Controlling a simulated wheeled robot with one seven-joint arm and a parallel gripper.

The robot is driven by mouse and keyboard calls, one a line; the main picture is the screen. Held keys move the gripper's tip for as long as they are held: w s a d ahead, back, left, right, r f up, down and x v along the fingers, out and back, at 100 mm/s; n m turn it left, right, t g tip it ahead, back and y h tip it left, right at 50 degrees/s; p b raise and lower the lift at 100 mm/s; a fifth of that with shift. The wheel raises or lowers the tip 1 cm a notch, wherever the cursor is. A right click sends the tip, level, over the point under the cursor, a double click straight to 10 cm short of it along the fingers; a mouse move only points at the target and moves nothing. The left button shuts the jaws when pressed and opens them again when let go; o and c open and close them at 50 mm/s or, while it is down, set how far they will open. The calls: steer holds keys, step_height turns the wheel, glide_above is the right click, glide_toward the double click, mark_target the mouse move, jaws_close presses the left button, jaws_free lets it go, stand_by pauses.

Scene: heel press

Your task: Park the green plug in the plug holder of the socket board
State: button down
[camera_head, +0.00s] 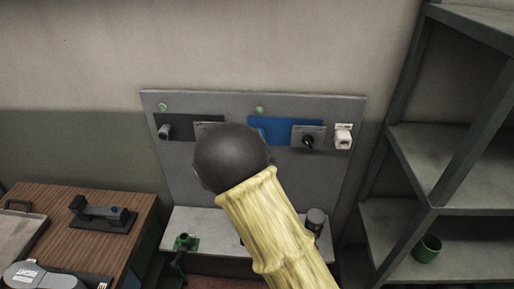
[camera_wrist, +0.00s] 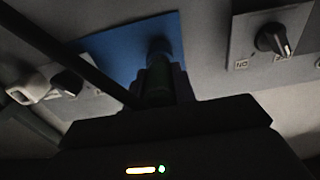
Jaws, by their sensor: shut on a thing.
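The grey socket board (camera_head: 180,190) stands against the wall, with a black panel (camera_head: 200,122) at left and a blue panel (camera_head: 285,126) right of its middle. In the wrist view, my gripper (camera_wrist: 157,100) is shut on the dark green plug (camera_wrist: 157,80), whose far end meets a dark round opening on the blue panel (camera_wrist: 105,45). I cannot tell whether the plug is inside it or just in front. My arm hides gripper and plug in the head view. A white fitting (camera_head: 343,136), possibly the plug holder, is at the board's right edge; it also shows in the wrist view (camera_wrist: 28,86).
A rotary switch (camera_head: 307,140) sits beside the blue panel; another (camera_wrist: 272,40) shows in the wrist view. The ledge below holds a green fitting (camera_head: 186,242) and a dark cylinder (camera_head: 315,217). A wooden table (camera_head: 140,212) is at left, metal shelves (camera_head: 440,160) at right.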

steer(key=shift+s+a+b, duration=0.1)
steer(key=shift+s+b, duration=0.45)
steer(key=shift+s, duration=1.7)
steer(key=shift+s, duration=0.15)
steer(key=shift+s+b, duration=0.35)
steer(key=shift+s, duration=0.55)
steer(key=d+b, duration=1)
steer(key=d, duration=1.7)
steer(key=shift+s+d, duration=0.25)
steer(key=shift+s, duration=0.2)
stand_by(0.6)
steer(key=shift+w, duration=0.25)
